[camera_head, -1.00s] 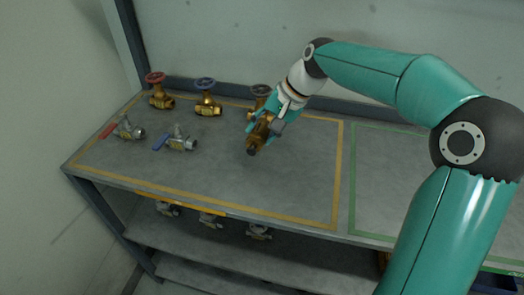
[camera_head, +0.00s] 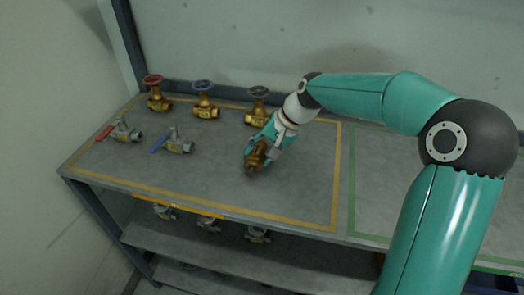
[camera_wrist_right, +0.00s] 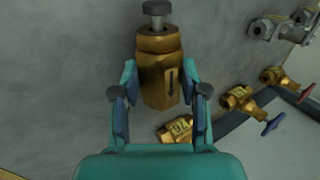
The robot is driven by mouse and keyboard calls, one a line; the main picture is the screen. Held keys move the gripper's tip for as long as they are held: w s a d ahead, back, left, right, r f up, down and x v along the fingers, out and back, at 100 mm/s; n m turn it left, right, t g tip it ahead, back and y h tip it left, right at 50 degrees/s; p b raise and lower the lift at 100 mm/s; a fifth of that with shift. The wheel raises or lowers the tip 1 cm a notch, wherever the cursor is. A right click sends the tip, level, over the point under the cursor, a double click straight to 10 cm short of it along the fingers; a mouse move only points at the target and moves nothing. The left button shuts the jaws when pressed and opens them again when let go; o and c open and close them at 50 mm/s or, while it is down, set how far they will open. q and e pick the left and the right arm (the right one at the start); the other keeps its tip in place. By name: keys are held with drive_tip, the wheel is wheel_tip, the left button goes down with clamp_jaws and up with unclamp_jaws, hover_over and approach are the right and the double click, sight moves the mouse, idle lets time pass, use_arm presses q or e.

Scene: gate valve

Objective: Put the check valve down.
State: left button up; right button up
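The check valve (camera_head: 254,158) is a brass body with a dark end, low over or on the table inside the yellow outline. In the right wrist view the check valve (camera_wrist_right: 160,75) has a black arrow on its side and a grey stem end pointing up the picture. My right gripper (camera_head: 262,150) is around it, one finger on each side. In the right wrist view both fingers of the right gripper (camera_wrist_right: 160,85) lie close against the brass body. I cannot tell whether the valve touches the table. My left gripper is not in view.
Brass gate valves with red (camera_head: 154,92), blue (camera_head: 205,100) and dark (camera_head: 258,105) handwheels stand along the back. Ball valves with red (camera_head: 122,131) and blue (camera_head: 175,143) levers lie at left. The table (camera_head: 215,180) is bare in front; more valves sit on the lower shelf.

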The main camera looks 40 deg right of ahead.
drive_tip(key=o, duration=0.4)
drive_tip(key=v, duration=1.2)
drive_tip(key=shift+a+r, duration=0.1)
drive_tip(key=shift+r, duration=0.05)
